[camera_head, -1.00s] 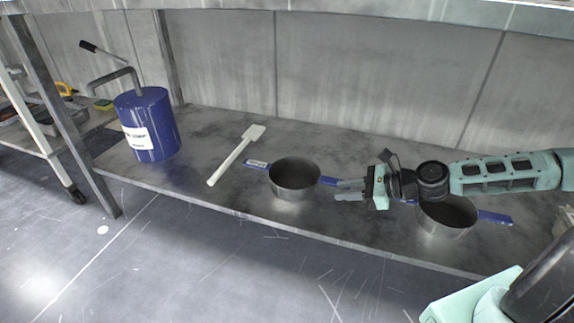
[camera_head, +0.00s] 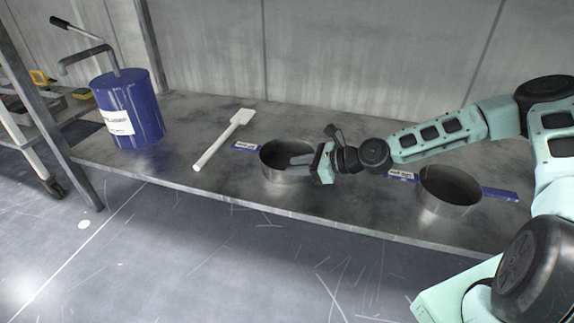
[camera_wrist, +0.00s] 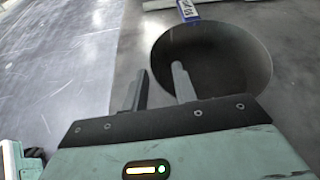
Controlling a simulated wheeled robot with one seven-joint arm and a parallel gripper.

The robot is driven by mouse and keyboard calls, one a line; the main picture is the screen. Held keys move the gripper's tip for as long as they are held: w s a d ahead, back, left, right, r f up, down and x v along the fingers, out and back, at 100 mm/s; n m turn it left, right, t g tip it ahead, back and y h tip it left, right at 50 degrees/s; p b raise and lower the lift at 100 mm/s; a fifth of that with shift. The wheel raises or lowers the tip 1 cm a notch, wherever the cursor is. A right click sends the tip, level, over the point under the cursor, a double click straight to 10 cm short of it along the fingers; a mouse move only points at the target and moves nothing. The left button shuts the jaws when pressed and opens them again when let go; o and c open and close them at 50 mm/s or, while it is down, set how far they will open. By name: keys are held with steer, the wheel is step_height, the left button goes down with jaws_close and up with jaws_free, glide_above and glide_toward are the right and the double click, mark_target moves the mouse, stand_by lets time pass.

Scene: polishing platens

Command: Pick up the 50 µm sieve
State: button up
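Two steel sieves with blue handles stand on the grey shelf. The left sieve (camera_head: 272,174) has a labelled handle tab (camera_head: 245,147) on its left; the right sieve (camera_head: 448,203) has blue tabs on both sides. The labels are too small to read surely in the head view. My gripper (camera_head: 297,165) is open at the right part of the left sieve. In the wrist view the left sieve (camera_wrist: 225,60) lies under my gripper (camera_wrist: 158,82): one finger overlaps its dark opening, the other appears outside its rim. Nothing is between the fingers except possibly the rim; contact cannot be told.
A white spatula (camera_head: 224,138) lies left of the sieves on the shelf (camera_head: 200,183). A blue drum (camera_head: 130,110) with a pump stands farther left. A wall (camera_head: 380,60) closes the back. The shelf between the two sieves is clear under my arm.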

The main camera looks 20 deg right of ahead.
mark_target(282, 169)
steer(key=b+x, duration=0.1)
steer(key=x, duration=0.1)
steer(key=b+x, duration=0.2)
steer(key=shift+s+f+b, duration=0.2)
steer(key=shift+f+b, duration=0.1)
steer(key=shift+w+a, duration=0.3)
steer(key=shift+a, duration=0.15)
steer(key=shift+r, duration=0.1)
jaws_close()
